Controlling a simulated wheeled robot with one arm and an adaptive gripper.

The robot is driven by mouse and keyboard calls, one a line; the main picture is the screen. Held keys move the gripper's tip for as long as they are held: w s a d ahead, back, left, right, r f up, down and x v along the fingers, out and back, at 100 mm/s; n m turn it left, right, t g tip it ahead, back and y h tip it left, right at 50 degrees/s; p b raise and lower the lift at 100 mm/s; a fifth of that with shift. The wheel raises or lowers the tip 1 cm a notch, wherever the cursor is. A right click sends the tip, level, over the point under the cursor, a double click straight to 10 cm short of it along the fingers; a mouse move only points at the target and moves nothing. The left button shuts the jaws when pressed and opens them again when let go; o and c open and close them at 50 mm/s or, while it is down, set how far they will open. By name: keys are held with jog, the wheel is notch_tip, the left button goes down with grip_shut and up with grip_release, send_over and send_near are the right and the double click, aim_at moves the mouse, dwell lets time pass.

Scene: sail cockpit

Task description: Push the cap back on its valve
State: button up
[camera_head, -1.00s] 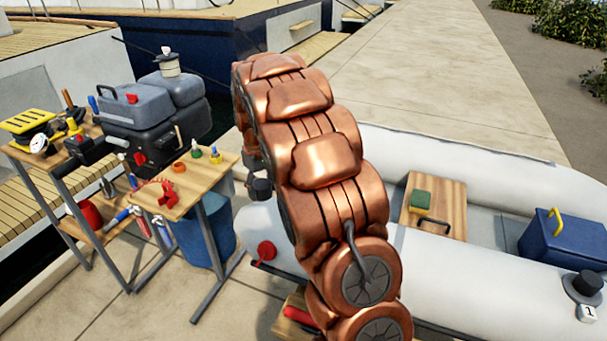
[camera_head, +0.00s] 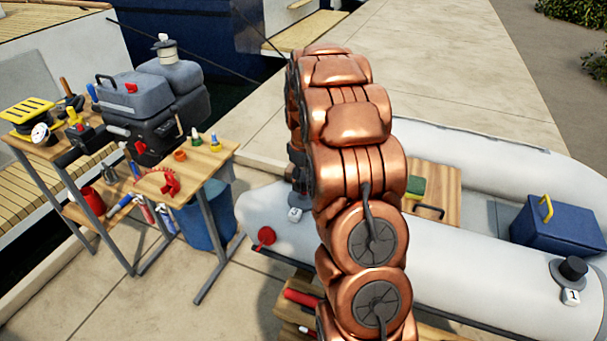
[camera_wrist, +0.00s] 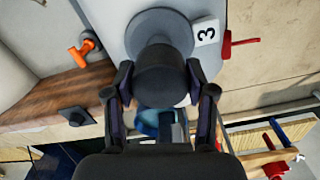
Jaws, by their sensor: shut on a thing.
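My gripper (camera_wrist: 160,80) is shut on a dark round cap (camera_wrist: 163,78) in the wrist view, with one finger on each side of it. A grey round valve base (camera_wrist: 160,22) on the boat's tube shows just past the cap, beside a white tag marked 3 (camera_wrist: 206,32). The cap overlaps the base in this view; I cannot tell whether it is seated or held just above. In the head view my copper arm hides most of the gripper and cap; a white tag (camera_head: 295,214) shows on the tube beside them.
Another valve with a black cap (camera_head: 573,268) and tag 1 is on the near tube at right. A blue box (camera_head: 558,232) sits in the boat. A workbench (camera_head: 215,160) with tools and an outboard motor (camera_head: 150,110) stands left. A red fitting (camera_head: 265,236) projects from the tube.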

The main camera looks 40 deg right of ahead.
aim_at(304, 176)
jog(key=shift+f, duration=1.6)
jog(key=shift+f+b, duration=0.6)
dwell(0.8)
jog(key=o, duration=0.8)
jog(key=shift+r, duration=0.1)
jog(key=shift+r+p, duration=0.9)
jog(key=shift+r, duration=4.5)
